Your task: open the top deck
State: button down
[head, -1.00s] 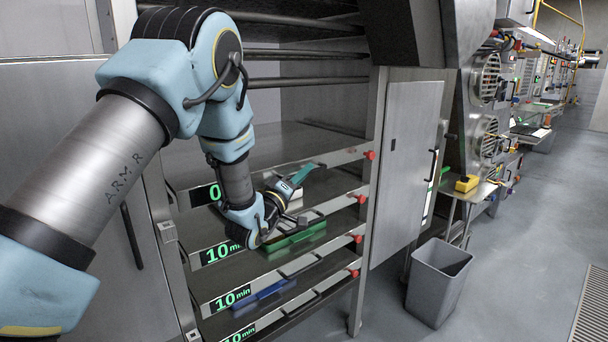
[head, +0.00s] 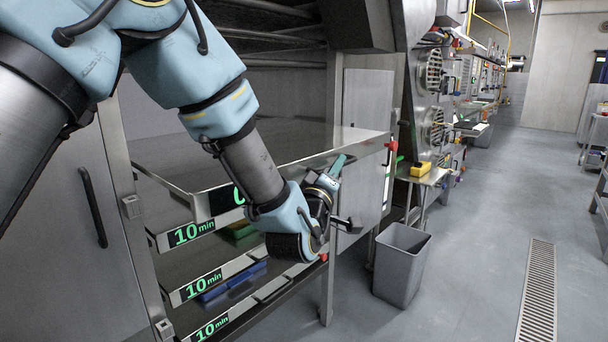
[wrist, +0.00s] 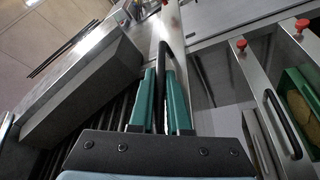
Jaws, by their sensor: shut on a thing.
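The top deck (head: 275,150) is a flat metal shelf with a front rail, a red knob at its right end and a green-lit display at its left. It stands out of the cabinet, well forward of the lower decks, and its surface looks bare. My gripper (head: 338,165) is at its front rail. In the wrist view my gripper's (wrist: 160,80) teal fingers are shut on the black bar handle (wrist: 163,42) of that deck.
Lower decks with "10 min" displays (head: 190,233) sit below, further in. A green tray (wrist: 298,105) with brownish contents and a blue tray (head: 232,282) lie on them.

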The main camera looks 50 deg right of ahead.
jog(key=s+b, duration=0.2)
jog(key=s, duration=0.6)
jog(key=shift+a, duration=0.25)
jog(key=c, duration=1.2)
grip_release()
jog(key=shift+o, duration=0.2)
jog(key=b+v, duration=0.2)
jog(key=v, duration=0.9)
